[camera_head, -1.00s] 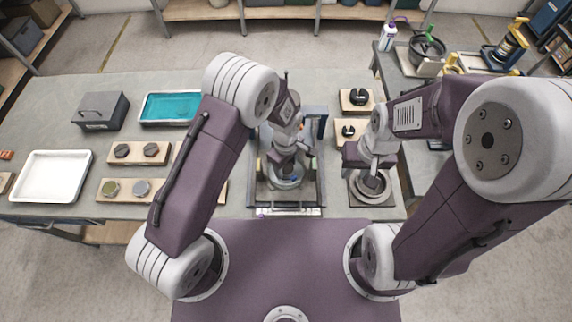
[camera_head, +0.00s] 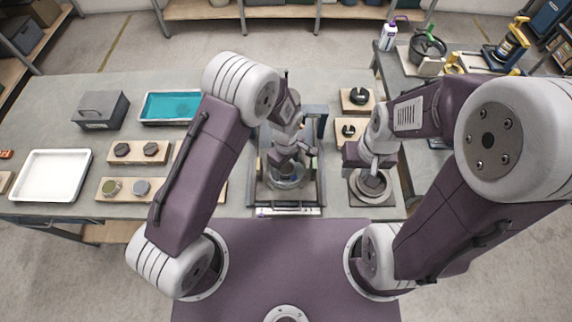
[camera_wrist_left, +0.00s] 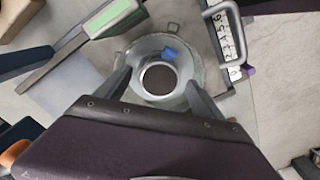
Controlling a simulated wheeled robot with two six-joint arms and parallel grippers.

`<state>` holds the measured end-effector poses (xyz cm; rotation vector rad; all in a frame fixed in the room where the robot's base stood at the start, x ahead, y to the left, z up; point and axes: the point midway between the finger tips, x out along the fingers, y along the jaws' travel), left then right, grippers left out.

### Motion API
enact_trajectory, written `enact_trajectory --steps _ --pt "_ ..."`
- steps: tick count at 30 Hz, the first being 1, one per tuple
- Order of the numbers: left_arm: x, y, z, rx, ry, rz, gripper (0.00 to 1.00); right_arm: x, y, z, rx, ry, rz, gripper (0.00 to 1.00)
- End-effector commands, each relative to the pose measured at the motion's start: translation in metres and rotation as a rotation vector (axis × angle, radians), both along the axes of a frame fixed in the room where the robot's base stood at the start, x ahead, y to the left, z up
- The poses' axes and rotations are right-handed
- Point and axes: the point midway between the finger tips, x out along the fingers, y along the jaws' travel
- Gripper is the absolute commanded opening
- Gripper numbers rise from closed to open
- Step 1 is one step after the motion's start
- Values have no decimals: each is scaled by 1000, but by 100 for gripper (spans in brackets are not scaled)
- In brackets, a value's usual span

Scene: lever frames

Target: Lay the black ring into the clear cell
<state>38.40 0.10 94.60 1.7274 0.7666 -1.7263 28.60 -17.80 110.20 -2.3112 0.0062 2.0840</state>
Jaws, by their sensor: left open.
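The clear cell (camera_head: 284,183) stands inside a metal frame at the middle front of the bench. It also shows in the left wrist view as a round glassy rim (camera_wrist_left: 128,56), with a grey ring (camera_wrist_left: 146,53) and a dark round centre (camera_wrist_left: 159,79) inside. A small blue piece (camera_wrist_left: 169,53) shows at the ring's far edge. I cannot tell whether a black ring lies in it. My left gripper (camera_wrist_left: 160,92) is open, its fingers on either side of the ring. My right gripper (camera_head: 372,172) points down over a round grey fixture; its fingers are unclear.
Wooden blocks with black round parts (camera_head: 358,97) (camera_head: 348,130) stand right of the frame (camera_head: 321,128). Left are a white tray (camera_head: 50,176), a teal tray (camera_head: 170,106), a grey box (camera_head: 101,110) and blocks with dark pieces (camera_head: 122,149). A handle with a numbered strip (camera_wrist_left: 224,38) is near my left gripper.

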Motion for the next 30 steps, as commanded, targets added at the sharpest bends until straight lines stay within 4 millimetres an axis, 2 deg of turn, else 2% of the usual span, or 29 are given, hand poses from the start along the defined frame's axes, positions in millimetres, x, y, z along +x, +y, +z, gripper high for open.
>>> enact_trajectory --steps 2,9,13,17,26,28,29,30 --pt "1 -1 8 -2 -4 0 78 0 0 -3 0 0 0 36" --pt "1 -1 61 -3 -7 0 78 0 0 -14 0 0 0 36" --pt "1 -1 81 -2 -4 0 78 0 0 -17 0 0 0 36" --pt "0 0 89 -1 -1 0 78 0 0 -17 0 0 0 36" --pt "0 0 89 -1 -1 -1 78 0 0 -17 0 0 0 36" --pt "-1 9 90 -3 -4 -25 78 0 0 -19 0 0 0 36" --pt "-1 18 92 -5 -9 -52 78 0 0 -22 0 0 0 36" --pt "-4 35 94 -8 -15 -107 78 0 0 -26 0 0 0 36"
